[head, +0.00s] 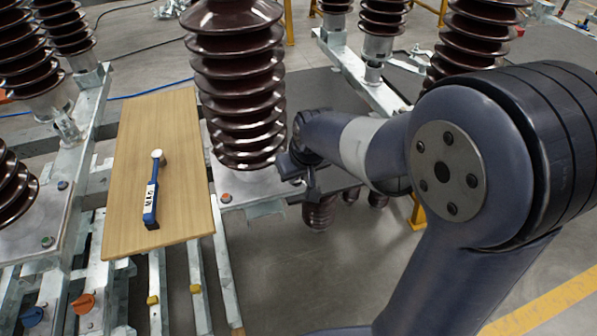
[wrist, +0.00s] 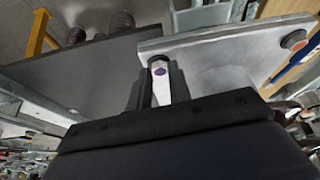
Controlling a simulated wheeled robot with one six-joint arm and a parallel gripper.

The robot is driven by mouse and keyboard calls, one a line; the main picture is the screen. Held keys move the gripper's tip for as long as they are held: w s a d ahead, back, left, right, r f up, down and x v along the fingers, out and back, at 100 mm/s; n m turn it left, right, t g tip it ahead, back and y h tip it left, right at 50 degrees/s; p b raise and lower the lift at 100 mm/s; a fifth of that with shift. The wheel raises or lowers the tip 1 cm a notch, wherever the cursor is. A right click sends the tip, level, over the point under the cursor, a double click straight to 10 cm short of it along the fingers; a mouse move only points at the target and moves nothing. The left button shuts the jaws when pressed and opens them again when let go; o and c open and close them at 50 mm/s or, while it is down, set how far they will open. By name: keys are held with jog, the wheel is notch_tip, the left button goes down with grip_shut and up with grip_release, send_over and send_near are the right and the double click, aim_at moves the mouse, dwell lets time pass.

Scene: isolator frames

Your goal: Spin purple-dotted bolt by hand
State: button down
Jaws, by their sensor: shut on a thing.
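The purple-dotted bolt (wrist: 160,72) shows in the wrist view at the corner of a grey metal plate (wrist: 215,62). My gripper (wrist: 158,86) has its two dark fingers on either side of the bolt, shut on it. In the head view my gripper (head: 292,172) is at the right of the base of the middle brown ribbed insulator (head: 238,90). The purple-dotted bolt cannot be made out in the head view.
A wooden board (head: 175,115) at the left carries a blue-handled torque wrench (head: 151,208). A red-dotted bolt (head: 226,198) sits on the same plate, also in the wrist view (wrist: 293,40). Brown insulators (head: 480,35) stand behind my arm. Open floor lies at the lower middle.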

dwell(0.5)
jog(key=c, duration=1.3)
grip_release()
jog(key=shift+r, duration=0.1)
jog(key=v, duration=1)
jog(key=shift+s+r+p, duration=0.15)
jog(key=shift+r+p, duration=0.15)
jog(key=shift+p, duration=0.1)
jog(key=b+x, duration=0.1)
jog(key=x, duration=1)
jog(key=shift+d, duration=0.1)
jog(key=shift+s+r, duration=0.1)
jog(key=shift+r, duration=0.05)
